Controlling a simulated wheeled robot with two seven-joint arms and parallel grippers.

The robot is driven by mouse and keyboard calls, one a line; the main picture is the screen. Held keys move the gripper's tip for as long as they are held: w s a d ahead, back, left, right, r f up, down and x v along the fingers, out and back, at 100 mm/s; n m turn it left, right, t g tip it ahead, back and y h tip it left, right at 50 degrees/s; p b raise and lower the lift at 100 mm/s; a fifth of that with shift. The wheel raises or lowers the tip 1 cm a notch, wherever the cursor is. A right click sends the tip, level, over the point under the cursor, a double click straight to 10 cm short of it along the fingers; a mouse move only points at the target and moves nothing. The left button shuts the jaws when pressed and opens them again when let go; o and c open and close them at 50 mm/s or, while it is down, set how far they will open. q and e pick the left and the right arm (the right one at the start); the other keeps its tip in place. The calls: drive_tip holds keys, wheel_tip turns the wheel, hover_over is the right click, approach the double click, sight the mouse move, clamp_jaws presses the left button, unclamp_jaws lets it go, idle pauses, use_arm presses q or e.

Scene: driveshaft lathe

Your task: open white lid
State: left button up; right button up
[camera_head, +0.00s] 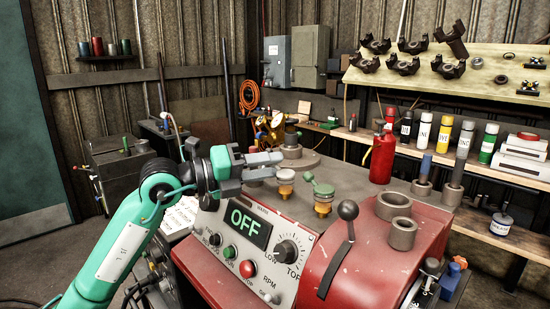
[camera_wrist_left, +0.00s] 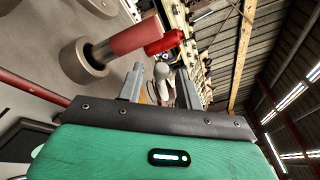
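The white lid (camera_head: 285,175) tops a small amber cup on the lathe's top, left of a similar cup with a green lid (camera_head: 322,188). My left gripper (camera_head: 276,165) is level, with its fingertips just left of the white lid in the head view. In the left wrist view the two grey fingers (camera_wrist_left: 160,86) stand apart, and a whitish round thing (camera_wrist_left: 162,71) with amber below it shows in the gap. It looks like the white-lidded cup; whether the fingers touch it I cannot tell. My right gripper is not in view.
The red lathe housing (camera_head: 355,265) carries a black-knobbed lever (camera_head: 347,211) and a panel reading OFF (camera_head: 250,222). A red oil can (camera_head: 383,158) and grey rings (camera_head: 393,205) stand on the top at right. Shelves with bottles (camera_head: 445,134) line the back right.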

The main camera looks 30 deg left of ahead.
use_arm(q)
drive_tip(key=shift+x, duration=1)
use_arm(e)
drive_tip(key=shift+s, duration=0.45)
use_arm(q)
clamp_jaws()
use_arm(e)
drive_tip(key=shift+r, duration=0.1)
